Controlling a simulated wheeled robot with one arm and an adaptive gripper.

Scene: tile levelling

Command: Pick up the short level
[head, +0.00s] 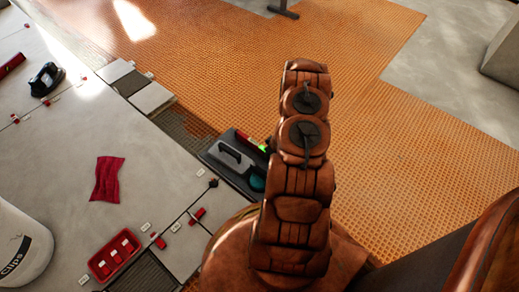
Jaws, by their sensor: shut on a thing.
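A narrow red piece with a bright green patch (262,148) shows just left of my arm, at the upper right of a black tray (213,161). It looks like the short level, but its right end is hidden behind my arm. I cannot tell whether it rests in the tray or is held above it. My arm rises through the middle of the head view, and its links cover the space behind. My gripper itself is hidden, so its fingers cannot be seen.
The tray also holds a grey float (234,154) and a teal sponge (257,183). Left on the tiles are a red cloth (107,178), a red clip box (114,255), a white bucket (17,245) and a black suction cup (46,79). Orange matting (215,65) lies open beyond.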

